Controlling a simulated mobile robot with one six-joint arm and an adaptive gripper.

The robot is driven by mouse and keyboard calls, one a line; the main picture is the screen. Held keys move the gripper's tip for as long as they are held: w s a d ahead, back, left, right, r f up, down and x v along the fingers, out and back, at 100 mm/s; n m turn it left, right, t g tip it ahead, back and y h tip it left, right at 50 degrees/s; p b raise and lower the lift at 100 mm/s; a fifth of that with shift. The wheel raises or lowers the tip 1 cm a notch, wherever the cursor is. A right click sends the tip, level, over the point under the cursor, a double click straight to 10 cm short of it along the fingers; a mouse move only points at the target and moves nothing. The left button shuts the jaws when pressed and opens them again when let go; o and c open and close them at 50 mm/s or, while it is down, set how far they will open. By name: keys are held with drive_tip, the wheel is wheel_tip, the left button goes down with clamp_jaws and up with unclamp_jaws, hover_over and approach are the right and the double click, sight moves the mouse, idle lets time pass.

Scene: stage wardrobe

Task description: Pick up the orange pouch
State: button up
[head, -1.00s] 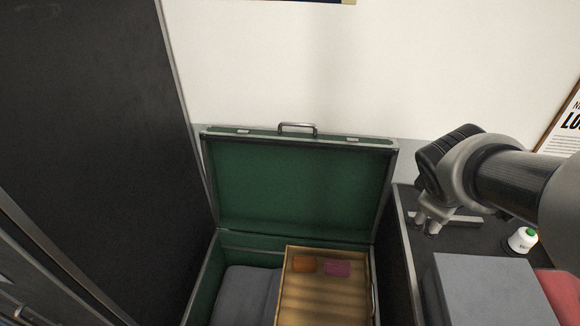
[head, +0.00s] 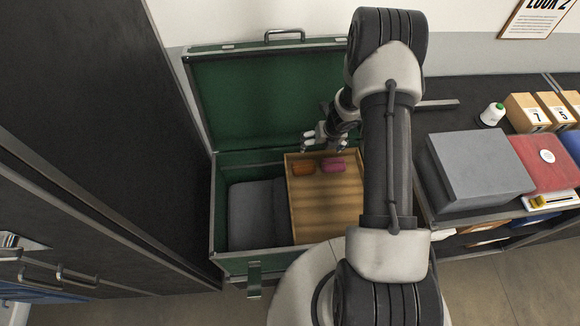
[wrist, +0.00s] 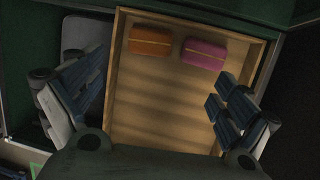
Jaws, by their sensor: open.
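The orange pouch (head: 304,168) lies in the back left corner area of a shallow wooden tray (head: 327,211), beside a magenta pouch (head: 333,164) to its right. In the wrist view the orange pouch (wrist: 150,41) is near the tray's far wall, with the magenta pouch (wrist: 205,53) a small gap away. My gripper (head: 325,140) is open and empty, above the back part of the case. In the wrist view its fingers (wrist: 160,105) are spread wide on both sides of the tray, with both pouches beyond the fingertips.
The tray sits in an open green case (head: 268,100) with its lid up at the back. Dark grey folded cloth (head: 252,215) fills the case's left side. A dark cabinet (head: 95,130) stands left. A grey box (head: 478,165) and white thread spool (head: 492,115) are on the right counter.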

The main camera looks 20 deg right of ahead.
wheel_tip(320, 180, down, 2)
drive_tip(key=a+n, duration=0.1)
drive_tip(key=b, duration=0.4)
hover_over(305, 166)
drive_tip(key=s, duration=0.2)
drive_tip(key=f, duration=1.1)
drive_tip(key=shift+s+d, duration=0.15)
drive_tip(key=shift+d, duration=0.25)
drive_tip(key=shift+a+b+x, duration=0.15)
drive_tip(key=shift+b+x, duration=0.45)
drive_tip(key=shift+x, duration=0.9)
drive_tip(key=shift+a+b+x, duration=0.15)
drive_tip(key=shift+b+x, duration=0.4)
drive_tip(key=shift+x, duration=0.95)
drive_tip(key=shift+r, duration=0.1)
drive_tip(key=c, duration=0.9)
